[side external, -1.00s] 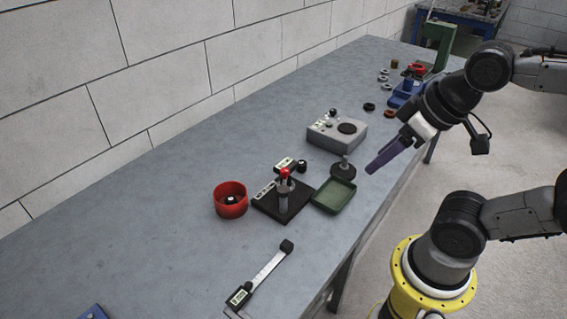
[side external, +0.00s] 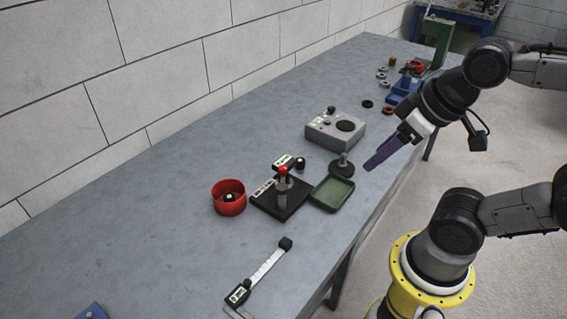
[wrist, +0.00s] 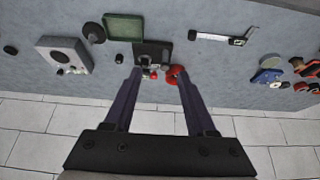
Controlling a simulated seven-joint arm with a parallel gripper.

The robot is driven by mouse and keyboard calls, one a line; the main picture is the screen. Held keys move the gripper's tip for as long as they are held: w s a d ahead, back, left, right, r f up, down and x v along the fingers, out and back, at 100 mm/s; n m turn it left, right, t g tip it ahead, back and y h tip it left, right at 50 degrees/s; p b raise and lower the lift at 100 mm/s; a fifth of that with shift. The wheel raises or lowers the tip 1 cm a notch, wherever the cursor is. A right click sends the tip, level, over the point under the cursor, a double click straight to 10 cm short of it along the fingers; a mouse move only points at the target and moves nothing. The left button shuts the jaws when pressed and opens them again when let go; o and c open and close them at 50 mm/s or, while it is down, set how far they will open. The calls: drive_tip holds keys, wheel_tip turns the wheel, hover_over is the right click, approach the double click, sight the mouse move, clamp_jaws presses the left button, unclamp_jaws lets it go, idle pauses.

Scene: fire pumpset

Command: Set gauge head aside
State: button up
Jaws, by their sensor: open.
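A grey post with a red knob (side external: 283,170) rises from that base. The base also shows in the wrist view (wrist: 153,48), beyond my fingertips. My gripper (side external: 370,166) is open and empty, with purple fingers, in the air to the right of the green tray.
A red bowl (side external: 229,198) stands left of the base and a green tray (side external: 333,193) right of it. A grey box (side external: 335,131) and a dark round-footed stand (side external: 342,168) are behind. A caliper (side external: 262,272) lies in front.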

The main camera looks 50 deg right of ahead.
idle(0.3)
drive_tip(key=w+r+m, duration=0.2)
drive_tip(key=w+r, duration=0.2)
drive_tip(key=r, duration=0.1)
drive_tip(key=m+g, duration=0.3)
drive_tip(key=g, duration=0.3)
hover_over(283, 167)
wheel_tip(283, 167, down, 6)
wheel_tip(283, 167, down, 14)
drive_tip(key=shift+r, duration=0.1)
drive_tip(key=shift+n, duration=0.3)
drive_tip(key=shift+c, duration=0.3)
clamp_jaws()
